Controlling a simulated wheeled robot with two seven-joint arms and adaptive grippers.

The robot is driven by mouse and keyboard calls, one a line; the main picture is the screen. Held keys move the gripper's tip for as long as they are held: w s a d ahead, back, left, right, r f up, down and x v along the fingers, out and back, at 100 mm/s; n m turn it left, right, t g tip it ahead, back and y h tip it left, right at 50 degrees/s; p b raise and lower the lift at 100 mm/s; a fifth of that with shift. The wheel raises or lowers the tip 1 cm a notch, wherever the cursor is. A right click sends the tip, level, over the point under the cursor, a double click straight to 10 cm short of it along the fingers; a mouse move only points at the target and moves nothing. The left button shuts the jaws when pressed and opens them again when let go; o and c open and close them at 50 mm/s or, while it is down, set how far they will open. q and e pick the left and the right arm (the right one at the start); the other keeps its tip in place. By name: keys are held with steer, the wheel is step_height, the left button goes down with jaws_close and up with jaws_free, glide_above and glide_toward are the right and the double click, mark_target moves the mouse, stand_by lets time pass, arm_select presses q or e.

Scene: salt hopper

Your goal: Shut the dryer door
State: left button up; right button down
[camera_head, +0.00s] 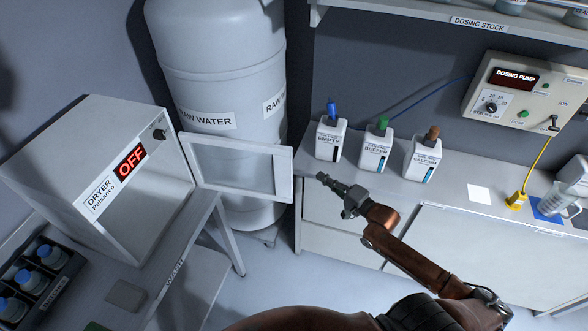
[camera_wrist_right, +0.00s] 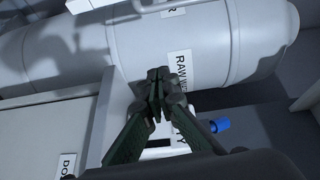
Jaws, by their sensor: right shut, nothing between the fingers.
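The dryer (camera_head: 110,190) is a white box at the left in the head view, with a red OFF display. Its door (camera_head: 235,168), a white frame with a clear pane, stands wide open, swung out to the right from the dryer's right edge. My right gripper (camera_head: 323,178) is shut and empty, a little to the right of the door's free edge and apart from it. In the right wrist view its closed fingers (camera_wrist_right: 156,85) point toward the white tank. My left gripper is not in view.
The RAW WATER tank (camera_head: 220,80) stands behind the door. Several labelled bottles, among them EMPTY (camera_head: 331,140), BUFFER (camera_head: 376,152) and CALCIUM (camera_head: 422,160), stand on the counter (camera_head: 400,190) near my right gripper. A rack of bottles (camera_head: 35,270) sits at the lower left.

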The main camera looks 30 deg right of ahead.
steer(key=w+a+r+y, duration=0.1)
steer(key=w+a+r, duration=0.1)
steer(key=w, duration=0.3)
steer(key=w+a+r, duration=0.1)
steer(key=w+a, duration=0.2)
steer(key=w, duration=0.2)
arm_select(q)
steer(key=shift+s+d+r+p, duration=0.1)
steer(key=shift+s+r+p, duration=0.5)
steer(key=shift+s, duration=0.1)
arm_select(e)
steer(key=s+a, duration=0.2)
steer(key=shift+s+a+f, duration=0.1)
steer(key=shift+s+a, duration=0.2)
steer(key=shift+a, duration=0.05)
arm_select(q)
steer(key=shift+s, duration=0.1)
arm_select(e)
steer(key=shift+s, duration=0.1)
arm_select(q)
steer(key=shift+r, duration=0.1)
arm_select(e)
steer(key=shift+a, duration=0.15)
